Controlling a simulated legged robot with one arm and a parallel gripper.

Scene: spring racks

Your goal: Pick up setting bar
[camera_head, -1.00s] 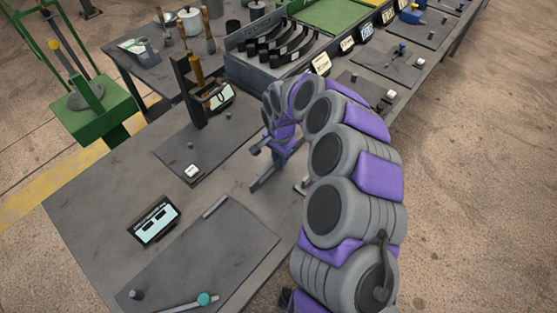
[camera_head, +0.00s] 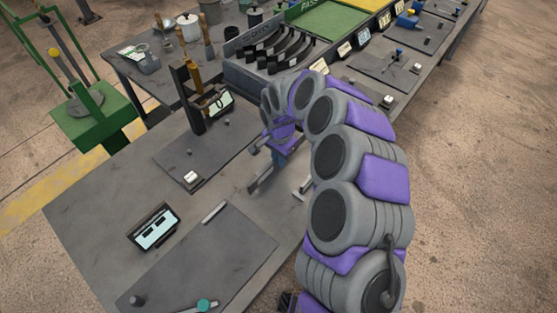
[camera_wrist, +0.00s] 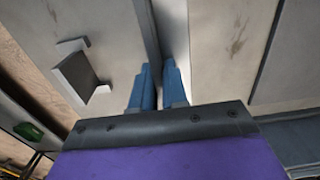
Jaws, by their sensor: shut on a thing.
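My gripper (camera_head: 281,157), with blue fingers, is low over the right part of the near table. A grey bar (camera_head: 262,179), which I take to be the setting bar, shows just below and left of it in the head view. In the wrist view a long, narrow grey bar (camera_wrist: 172,30) runs from the top edge down between the two fingers (camera_wrist: 159,86), which are shut on it. The fingers hide its held part. I cannot tell whether its underside touches the table.
A dark plate (camera_head: 215,260) with a light strip (camera_head: 214,213) and a small display (camera_head: 154,230) lie to the left. A fixture with a dark upright post (camera_head: 188,100) stands behind. A rack of black curved springs (camera_head: 280,48) is beyond. A small pale bracket (camera_head: 303,187) lies right of the gripper.

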